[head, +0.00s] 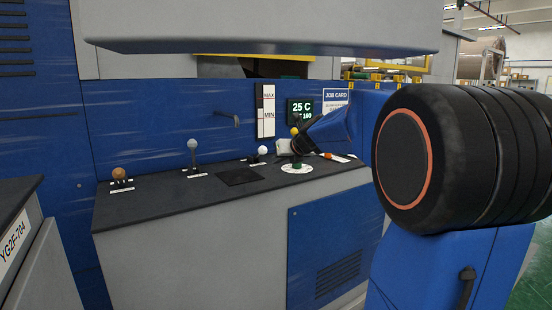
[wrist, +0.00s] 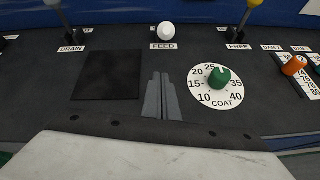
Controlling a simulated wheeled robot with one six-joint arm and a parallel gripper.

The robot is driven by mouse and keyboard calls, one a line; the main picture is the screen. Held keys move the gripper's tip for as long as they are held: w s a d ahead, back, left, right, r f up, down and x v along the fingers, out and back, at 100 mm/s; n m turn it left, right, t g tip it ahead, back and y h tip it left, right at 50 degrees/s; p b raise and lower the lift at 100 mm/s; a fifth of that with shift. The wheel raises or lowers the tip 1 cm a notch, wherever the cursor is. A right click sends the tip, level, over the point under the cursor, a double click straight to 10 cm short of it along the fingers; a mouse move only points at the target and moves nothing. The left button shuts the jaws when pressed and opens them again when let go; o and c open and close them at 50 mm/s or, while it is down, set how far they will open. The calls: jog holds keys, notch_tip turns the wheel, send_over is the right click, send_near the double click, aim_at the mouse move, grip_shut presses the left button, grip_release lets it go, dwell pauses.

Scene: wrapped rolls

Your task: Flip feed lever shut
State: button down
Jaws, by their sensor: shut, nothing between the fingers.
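The feed lever has a white ball knob (wrist: 166,32) and stands just behind the FEED label in the wrist view. In the head view its white knob (head: 262,150) sits low over the console top. The knob hides its shaft in the wrist view, so I cannot tell its exact tilt. My gripper (wrist: 160,80) is shut and empty, its fingertips together on the near side of the FEED label, apart from the knob. In the head view my gripper (head: 284,147) is over the right part of the console, right of the white knob.
The drain lever (head: 192,144) stands left, the yellow-knobbed free lever (wrist: 252,10) right. The coat dial (wrist: 204,98) with its green knob (wrist: 220,78) lies right of my fingers, an orange knob (wrist: 295,65) beyond. A flat black pad (wrist: 107,76) lies left.

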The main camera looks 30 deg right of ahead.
aim_at(270, 174)
jog(key=x, duration=0.7)
jog(key=shift+w+f, duration=0.2)
jog(key=shift+w+d+r, duration=0.2)
jog(key=shift+w+r, duration=0.7)
jog(key=shift+w, duration=0.25)
jog(key=shift+w+d+r, duration=0.1)
jog(key=shift+w+r, duration=0.3)
jog(key=shift+r, duration=0.05)
jog(key=shift+r, duration=0.15)
